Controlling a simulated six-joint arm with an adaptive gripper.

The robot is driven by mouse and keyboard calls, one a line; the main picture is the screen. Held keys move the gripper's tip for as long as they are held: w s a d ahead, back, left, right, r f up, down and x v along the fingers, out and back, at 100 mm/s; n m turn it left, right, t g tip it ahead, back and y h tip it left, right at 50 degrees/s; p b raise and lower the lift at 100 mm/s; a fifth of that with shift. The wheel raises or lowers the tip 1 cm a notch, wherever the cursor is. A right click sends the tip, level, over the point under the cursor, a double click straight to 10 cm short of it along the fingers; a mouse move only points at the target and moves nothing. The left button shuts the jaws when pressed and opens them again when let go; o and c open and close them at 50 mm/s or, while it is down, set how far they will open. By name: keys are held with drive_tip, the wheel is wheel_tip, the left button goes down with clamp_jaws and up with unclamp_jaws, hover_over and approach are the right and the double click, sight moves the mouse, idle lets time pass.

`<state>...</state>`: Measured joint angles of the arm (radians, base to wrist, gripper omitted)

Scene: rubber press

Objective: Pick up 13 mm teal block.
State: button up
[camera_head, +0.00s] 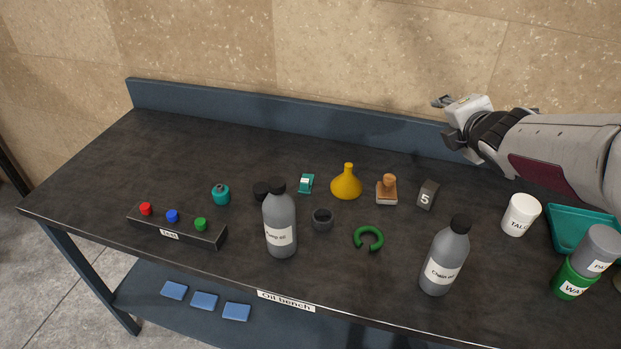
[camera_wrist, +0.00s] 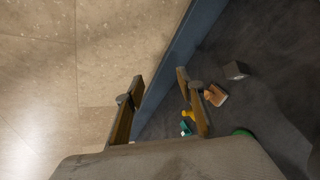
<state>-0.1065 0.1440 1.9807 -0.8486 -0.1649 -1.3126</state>
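The teal block (camera_head: 307,184) is small, has a white patch on its face, and lies on the dark bench top behind the pump oil bottle and left of the yellow funnel. A small teal shape that looks like it shows in the wrist view (camera_wrist: 185,129), partly cut off by my finger. My gripper (camera_head: 447,120) is high at the back right, above the bench's rear edge and well away from the block. In the wrist view its two fingers (camera_wrist: 160,76) stand apart with nothing between them.
Near the block stand the yellow funnel (camera_head: 346,185), a grey pump oil bottle (camera_head: 281,225), a black round piece (camera_head: 261,190) and a dark ring (camera_head: 322,219). A wooden stamp (camera_head: 386,192) and a grey "5" block (camera_head: 427,195) are further right. A raised blue board (camera_head: 260,125) edges the back.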

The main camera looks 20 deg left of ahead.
drive_tip(key=w+a+f+n+g+y, duration=0.1)
drive_tip(key=w+a+f+n+y, duration=0.15)
drive_tip(key=a+f+n, duration=0.35)
drive_tip(key=w+a+f+n+g+y, duration=0.2)
drive_tip(key=a+f+n+y, duration=0.2)
drive_tip(key=a+n, duration=0.4)
drive_tip(key=n+g+y, duration=0.3)
drive_tip(key=n+g, duration=0.3)
drive_tip(key=n, duration=0.4)
approach(307, 182)
drive_tip(key=shift+w+a+r, duration=0.1)
drive_tip(key=shift+w+a, duration=0.15)
drive_tip(key=shift+a, duration=0.25)
drive_tip(key=shift+w+a+r, duration=0.1)
drive_tip(key=shift+w+a, duration=0.15)
drive_tip(key=shift+a, duration=0.3)
drive_tip(key=shift+s+d+f, duration=0.15)
drive_tip(key=shift+f, duration=0.45)
drive_tip(key=shift+x, duration=1.3)
